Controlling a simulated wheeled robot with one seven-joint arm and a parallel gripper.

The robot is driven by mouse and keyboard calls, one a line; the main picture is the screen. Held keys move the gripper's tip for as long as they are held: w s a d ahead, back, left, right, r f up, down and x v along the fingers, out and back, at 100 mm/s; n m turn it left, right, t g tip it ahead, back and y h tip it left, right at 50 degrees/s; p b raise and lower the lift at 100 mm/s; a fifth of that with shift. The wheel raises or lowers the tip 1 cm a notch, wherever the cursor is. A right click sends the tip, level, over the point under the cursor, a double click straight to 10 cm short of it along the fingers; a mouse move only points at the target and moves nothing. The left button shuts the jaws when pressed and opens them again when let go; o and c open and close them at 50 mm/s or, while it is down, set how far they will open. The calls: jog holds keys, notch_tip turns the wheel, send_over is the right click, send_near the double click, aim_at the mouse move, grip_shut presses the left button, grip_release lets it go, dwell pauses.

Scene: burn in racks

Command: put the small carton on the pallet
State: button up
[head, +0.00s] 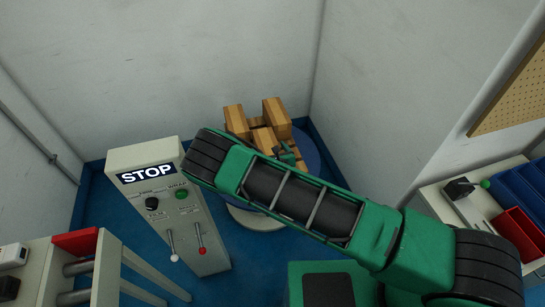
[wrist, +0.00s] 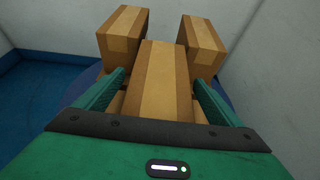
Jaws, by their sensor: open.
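A small brown carton (wrist: 160,75) with a paler tape strip lies between the two fingers of my gripper (wrist: 160,92) in the wrist view. The fingers are open, one on each side of it; I cannot tell whether they touch it. In the head view this carton (head: 264,138) sits among the others, with my gripper (head: 286,153) at its near end. The pallet is mostly hidden under the cartons and my arm; a wooden edge (head: 300,152) shows beside my gripper.
Two more cartons stand behind, one at the left (wrist: 123,32) and one at the right (wrist: 202,42). A round blue platform (head: 307,150) is below them. A control box marked STOP (head: 160,205) stands left of my arm. White walls close in behind.

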jog(key=v, duration=0.9)
jog(key=shift+s, duration=0.35)
jog(key=shift+d+r, duration=0.1)
jog(key=shift+d, duration=0.05)
